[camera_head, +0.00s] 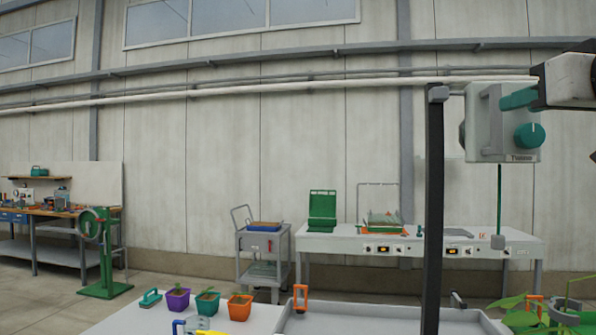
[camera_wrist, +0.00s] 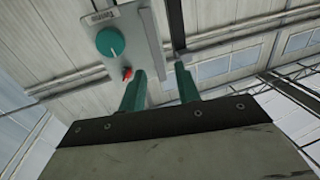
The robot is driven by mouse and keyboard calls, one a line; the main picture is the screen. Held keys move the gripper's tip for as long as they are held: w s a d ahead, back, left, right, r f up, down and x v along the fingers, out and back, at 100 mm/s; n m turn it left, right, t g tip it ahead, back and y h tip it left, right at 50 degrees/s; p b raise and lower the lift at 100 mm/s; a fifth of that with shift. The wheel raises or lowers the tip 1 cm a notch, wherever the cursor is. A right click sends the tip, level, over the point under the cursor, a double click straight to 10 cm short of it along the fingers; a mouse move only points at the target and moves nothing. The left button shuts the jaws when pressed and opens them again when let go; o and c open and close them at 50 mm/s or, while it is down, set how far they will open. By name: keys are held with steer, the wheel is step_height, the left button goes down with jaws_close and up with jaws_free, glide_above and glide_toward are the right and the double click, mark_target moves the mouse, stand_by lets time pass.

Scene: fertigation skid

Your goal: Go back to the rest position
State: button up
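My gripper (camera_wrist: 160,70) points up in the wrist view, with its two green fingers apart and nothing held between them. In the head view my gripper (camera_head: 518,98) is at the upper right, its green finger overlapping a grey control box (camera_head: 492,110). The box carries a round teal dial (camera_head: 530,136), with the finger just above it. In the wrist view the dial (camera_wrist: 111,42) is up and left of the fingers. A small red button (camera_wrist: 127,74) shows close to the left fingertip. I cannot tell whether finger and box touch.
A dark upright post (camera_head: 433,200) stands left of the box. Below are a grey tray (camera_head: 380,312), several potted seedlings (camera_head: 208,304) and green leaves (camera_head: 525,318). A white bench (camera_head: 340,243) and a grey cart (camera_head: 263,250) stand behind. Open space lies left of the post.

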steer(key=a+f+m+g+y, duration=0.25)
steer(key=f+g, duration=0.45)
steer(key=f, duration=1.3)
steer(key=s+a+f+n+g, duration=0.1)
steer(key=s+f+g, duration=0.2)
steer(key=f, duration=0.4)
steer(key=s+a+f+n+g+h, duration=0.1)
steer(key=s+a+f+g, duration=0.1)
steer(key=f, duration=0.5)
steer(key=s+a+f+n+g, duration=0.1)
steer(key=s+a+f+g, duration=0.1)
steer(key=s+f+g, duration=0.2)
step_height(320, 180, down, 3)
steer(key=shift+s+a+f+g, duration=0.15)
steer(key=shift+s+g, duration=0.25)
steer(key=shift+s, duration=0.65)
